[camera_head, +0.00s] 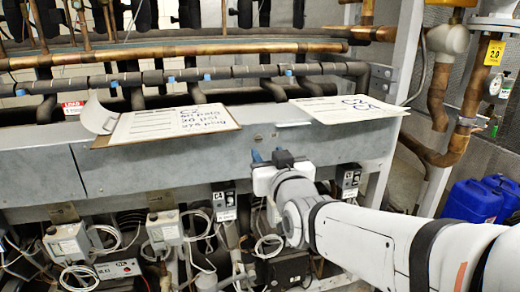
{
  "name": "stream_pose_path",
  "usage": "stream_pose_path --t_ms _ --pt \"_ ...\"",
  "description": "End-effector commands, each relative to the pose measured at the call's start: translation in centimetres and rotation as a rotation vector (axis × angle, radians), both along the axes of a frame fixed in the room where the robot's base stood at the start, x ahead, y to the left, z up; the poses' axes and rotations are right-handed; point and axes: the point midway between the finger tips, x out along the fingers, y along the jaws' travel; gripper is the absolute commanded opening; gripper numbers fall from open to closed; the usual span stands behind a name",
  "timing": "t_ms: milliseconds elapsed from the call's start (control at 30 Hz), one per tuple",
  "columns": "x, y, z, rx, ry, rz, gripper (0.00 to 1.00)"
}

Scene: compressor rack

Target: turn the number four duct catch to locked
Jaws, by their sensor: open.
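A long grey metal duct (180,162) runs across the middle of the view. A small round fitting (258,137) sits on its face, just above my gripper; I cannot tell whether it is the number four catch or which way it is turned.
Two handwritten cards, left (172,122) and right (350,108), lie on top of the duct. Copper pipes (150,52) run behind. Grey control boxes (165,228) and loose cables hang below. Blue jugs (472,202) stand at the right.

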Motion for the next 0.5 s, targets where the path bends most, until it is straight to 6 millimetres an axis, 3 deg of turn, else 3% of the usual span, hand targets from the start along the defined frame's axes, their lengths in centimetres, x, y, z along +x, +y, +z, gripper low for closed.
stream_pose_path --t_ms 300,500 --pt "4.3 1.2 0.0 -0.002 0.004 0.001 0.41" --pt "6.1 1.8 0.0 -0.001 0.003 0.001 0.41"
